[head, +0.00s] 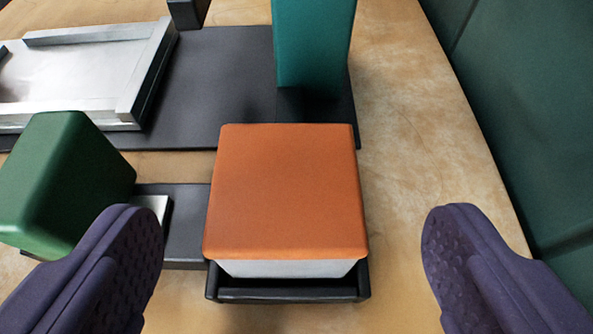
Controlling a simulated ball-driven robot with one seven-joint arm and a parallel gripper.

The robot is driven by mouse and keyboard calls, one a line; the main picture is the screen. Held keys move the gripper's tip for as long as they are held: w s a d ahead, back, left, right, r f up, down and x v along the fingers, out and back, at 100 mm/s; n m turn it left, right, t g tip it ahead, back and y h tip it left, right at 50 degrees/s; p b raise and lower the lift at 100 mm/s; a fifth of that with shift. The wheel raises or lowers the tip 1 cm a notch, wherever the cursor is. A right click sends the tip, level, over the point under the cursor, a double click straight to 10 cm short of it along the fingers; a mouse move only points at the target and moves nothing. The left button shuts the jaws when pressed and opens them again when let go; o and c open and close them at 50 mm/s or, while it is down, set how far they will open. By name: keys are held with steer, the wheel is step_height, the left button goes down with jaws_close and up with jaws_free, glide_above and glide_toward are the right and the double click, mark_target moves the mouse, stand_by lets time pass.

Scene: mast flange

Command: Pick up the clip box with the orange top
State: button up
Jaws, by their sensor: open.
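The clip box with the orange top (285,190) stands in the middle of the head view. Its lower part is pale grey-white and shows at its near side. It sits in a low black tray (290,293). My gripper (292,240) is open, with one purple finger to the left of the box and one to the right. Neither finger touches the box, and the gap on the right is wider than on the left near the fingertips.
A green block (65,180) is close by my left finger. A teal upright block (313,45) stands behind the box on a dark mat (225,80). A metal tray (85,70) lies at the back left. A dark green wall (530,100) runs along the right; bare wood lies before it.

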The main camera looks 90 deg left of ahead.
mark_target(289, 197)
steer(key=x, duration=0.4)
steer(key=shift+s+b, duration=0.1)
steer(key=shift+b, duration=0.3)
steer(key=shift+r, duration=0.15)
steer(key=c, duration=1.2)
